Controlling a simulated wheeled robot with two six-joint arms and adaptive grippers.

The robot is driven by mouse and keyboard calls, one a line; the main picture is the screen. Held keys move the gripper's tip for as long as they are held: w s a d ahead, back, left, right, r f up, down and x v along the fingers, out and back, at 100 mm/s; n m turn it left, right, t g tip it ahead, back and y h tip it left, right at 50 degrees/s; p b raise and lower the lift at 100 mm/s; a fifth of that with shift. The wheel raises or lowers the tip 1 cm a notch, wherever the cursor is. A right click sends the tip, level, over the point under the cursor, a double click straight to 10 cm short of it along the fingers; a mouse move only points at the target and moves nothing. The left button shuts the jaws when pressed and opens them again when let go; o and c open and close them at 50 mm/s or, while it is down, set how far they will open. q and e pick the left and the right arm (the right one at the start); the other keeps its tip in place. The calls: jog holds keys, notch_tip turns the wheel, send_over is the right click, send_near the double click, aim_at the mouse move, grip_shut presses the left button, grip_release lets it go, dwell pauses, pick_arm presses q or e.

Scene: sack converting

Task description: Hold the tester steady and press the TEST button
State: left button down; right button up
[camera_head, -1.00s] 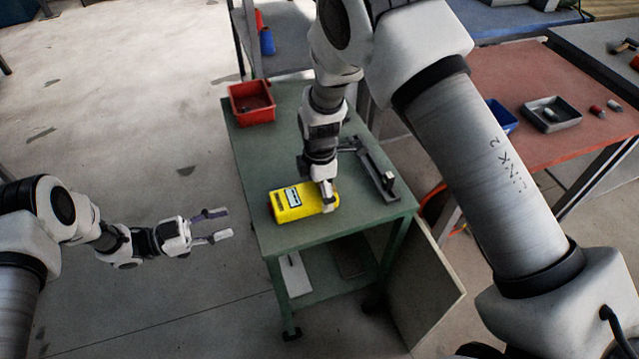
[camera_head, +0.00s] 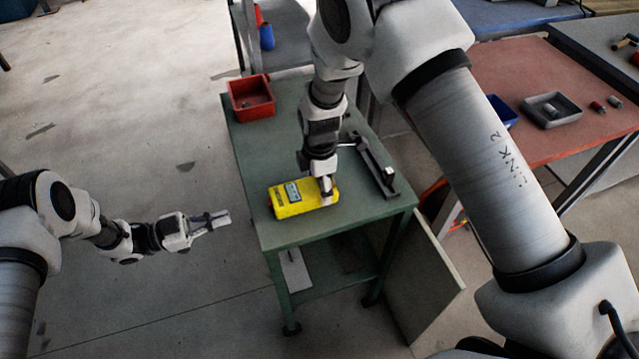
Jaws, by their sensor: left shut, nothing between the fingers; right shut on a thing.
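The yellow tester (camera_head: 292,208) lies flat on the green table (camera_head: 300,236), near its front edge. It has a small display facing up. My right gripper (camera_head: 327,196) reaches down from above and is shut on the tester's right end. The TEST button is too small to make out; the gripper hides part of that end. My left gripper (camera_head: 222,218) is shut and empty. It hangs over the floor to the left of the table, apart from the tester, with its fingers pointing right toward it.
A red bin (camera_head: 251,98) stands at the table's back left corner. A dark metal fixture (camera_head: 375,168) lies right of the tester. A red-topped bench (camera_head: 480,62) with a grey tray (camera_head: 552,110) stands at the right. The table top left of the tester is clear.

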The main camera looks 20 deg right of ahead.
aim_at(254, 217)
dwell(0.8)
pick_arm(q)
jog(key=n+t+y, duration=0.1)
jog(key=t+y, duration=0.1)
jog(key=t, duration=0.2)
jog(key=n+t+y, duration=0.1)
jog(key=t+y, duration=0.1)
jog(key=t, duration=0.1)
jog(key=a+n+t+y, duration=0.1)
jog(key=t+y, duration=0.1)
jog(key=t, duration=0.2)
jog(key=shift+s+a+t, duration=0.1)
jog(key=shift+s+t, duration=0.2)
jog(key=shift+s, duration=0.05)
jog(key=shift+d, duration=4.4)
